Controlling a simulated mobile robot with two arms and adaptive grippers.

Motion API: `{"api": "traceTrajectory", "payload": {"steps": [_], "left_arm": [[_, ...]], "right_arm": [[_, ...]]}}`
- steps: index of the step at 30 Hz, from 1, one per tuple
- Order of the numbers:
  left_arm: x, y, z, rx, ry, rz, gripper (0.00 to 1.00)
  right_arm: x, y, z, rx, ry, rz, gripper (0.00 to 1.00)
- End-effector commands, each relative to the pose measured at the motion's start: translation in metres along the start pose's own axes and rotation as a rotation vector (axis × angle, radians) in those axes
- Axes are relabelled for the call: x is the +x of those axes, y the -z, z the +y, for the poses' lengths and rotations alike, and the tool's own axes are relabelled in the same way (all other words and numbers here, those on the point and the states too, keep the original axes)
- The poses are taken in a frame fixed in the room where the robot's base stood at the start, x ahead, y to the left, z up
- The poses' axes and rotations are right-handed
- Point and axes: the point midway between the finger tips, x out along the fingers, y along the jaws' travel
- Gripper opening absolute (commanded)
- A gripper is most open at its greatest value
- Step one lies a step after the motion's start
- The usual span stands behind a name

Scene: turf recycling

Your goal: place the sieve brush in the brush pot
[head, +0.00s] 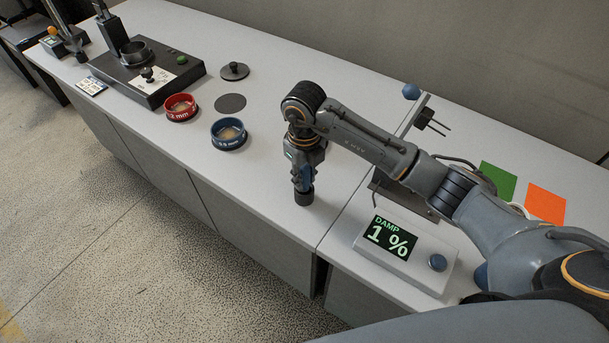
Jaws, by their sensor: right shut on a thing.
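My right gripper (304,182) points straight down over the middle of the bench, near its front edge. It is shut on the sieve brush, which the fingers mostly hide. A short dark cylinder (304,198) shows right below the fingertips, at the bench top. I cannot tell whether it is the brush's lower end or the brush pot. No other brush pot can be made out clearly. My left gripper is not in view.
A blue sieve (228,134), a red sieve (181,107), a dark disc (230,103) and a knobbed lid (234,71) lie to the left. A black machine (148,75) stands beyond. A damp meter (405,250) reading 1 % stands at the right, near green (497,181) and orange (545,203) squares.

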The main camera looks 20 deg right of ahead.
Motion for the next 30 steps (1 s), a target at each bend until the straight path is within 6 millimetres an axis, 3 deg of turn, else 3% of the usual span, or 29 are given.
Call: {"api": "traceTrajectory", "payload": {"steps": [1, 3, 4, 17, 30], "left_arm": [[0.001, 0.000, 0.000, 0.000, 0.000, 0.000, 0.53], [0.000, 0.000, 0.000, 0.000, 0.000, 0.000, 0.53], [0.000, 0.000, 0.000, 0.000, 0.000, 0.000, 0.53], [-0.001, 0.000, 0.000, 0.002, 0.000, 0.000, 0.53], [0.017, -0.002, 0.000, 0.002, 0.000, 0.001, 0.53]], "right_arm": [[0.001, 0.000, 0.000, 0.000, 0.000, 0.000, 0.30], [0.001, 0.000, 0.000, 0.000, 0.000, 0.000, 0.44], [0.001, 0.000, 0.000, 0.001, 0.000, 0.000, 0.46], [-0.009, -0.001, -0.001, 0.000, 0.001, -0.002, 0.46], [-0.100, -0.001, -0.001, 0.000, 0.005, -0.005, 0.46]]}}
